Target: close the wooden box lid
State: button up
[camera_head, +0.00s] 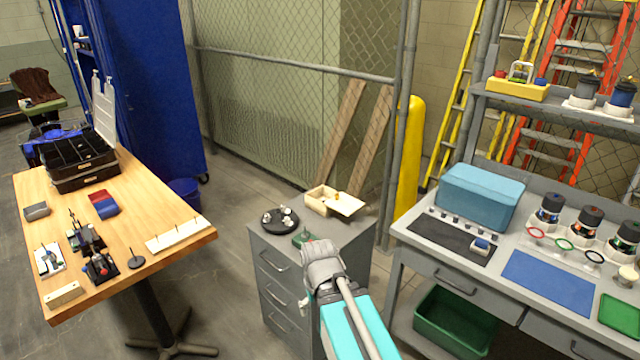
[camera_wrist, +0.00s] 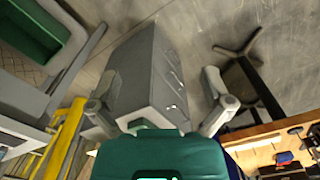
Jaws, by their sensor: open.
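The wooden box (camera_head: 320,196) stands on top of the grey drawer cabinet (camera_head: 283,280), near its back edge. It is open at the top. Its lid (camera_head: 347,205) appears folded out to the right of the box. A small yellow-orange part shows between box and lid. My gripper (camera_head: 322,264) is in front of the box, over the front of the cabinet in the picture, apart from the lid. In the wrist view my gripper (camera_wrist: 158,92) has its two fingers spread wide with nothing between them. I cannot make out the box there.
A black round tray (camera_head: 279,221) with small parts and a green piece (camera_head: 303,239) with a red knob share the cabinet top. A wooden table (camera_head: 180,246) stands left, a grey workbench (camera_head: 430,262) right. A mesh fence (camera_head: 290,90) rises behind.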

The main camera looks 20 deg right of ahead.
aim_at(345, 205)
jog(key=z, duration=0.05)
jog(key=k, duration=0.65)
jog(key=u, duration=0.35)
jog(key=i, duration=1.95)
jog(key=z, duration=0.6)
